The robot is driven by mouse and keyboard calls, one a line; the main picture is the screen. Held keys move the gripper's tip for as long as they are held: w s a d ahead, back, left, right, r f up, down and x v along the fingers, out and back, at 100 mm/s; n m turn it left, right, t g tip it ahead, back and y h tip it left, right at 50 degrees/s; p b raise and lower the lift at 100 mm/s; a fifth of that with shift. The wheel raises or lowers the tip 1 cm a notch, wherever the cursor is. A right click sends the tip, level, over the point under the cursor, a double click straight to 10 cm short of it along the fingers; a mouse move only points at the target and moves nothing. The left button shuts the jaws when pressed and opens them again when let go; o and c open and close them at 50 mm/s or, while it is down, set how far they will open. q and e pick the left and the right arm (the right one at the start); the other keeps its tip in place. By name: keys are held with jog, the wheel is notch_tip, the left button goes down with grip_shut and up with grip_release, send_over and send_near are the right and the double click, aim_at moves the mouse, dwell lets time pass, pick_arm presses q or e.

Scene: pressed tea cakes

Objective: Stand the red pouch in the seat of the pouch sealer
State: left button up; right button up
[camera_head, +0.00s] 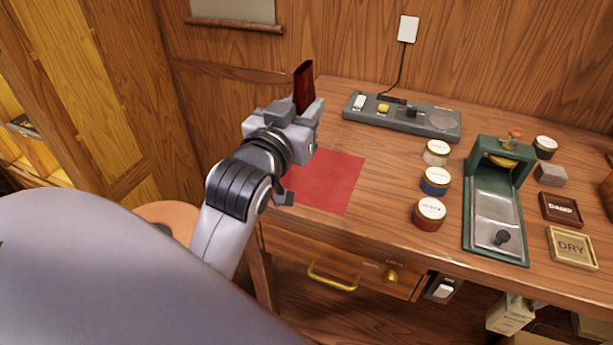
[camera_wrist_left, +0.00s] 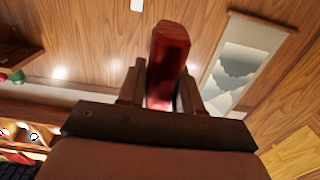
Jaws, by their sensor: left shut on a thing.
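The red pouch (camera_head: 303,84) is dark red and narrow, and it stands upright in my left gripper (camera_head: 306,110), above the left part of the table. In the left wrist view, the pouch (camera_wrist_left: 168,55) sits between the two fingers of my left gripper (camera_wrist_left: 161,92), which is shut on it. A long grey device (camera_head: 402,117) with a cord, a yellow button and a round pad lies at the back of the table. A green device (camera_head: 480,197) with a metal bed stands at the right. I cannot tell for certain which is the pouch sealer. My right gripper is not in view.
A red mat (camera_head: 335,185) lies flat and bare on the wooden table (camera_head: 385,160). Several lidded jars, including a blue one (camera_head: 434,182), stand left of the green device. DAMP (camera_head: 561,208) and DRY (camera_head: 571,247) blocks lie at the right. The wall is close behind.

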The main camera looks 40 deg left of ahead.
pick_arm(q)
notch_tip(320, 180, down, 14)
jog(key=b, duration=0.2)
jog(key=shift+b, duration=0.35)
jog(key=shift+f, duration=0.1)
jog(key=o, duration=1.1)
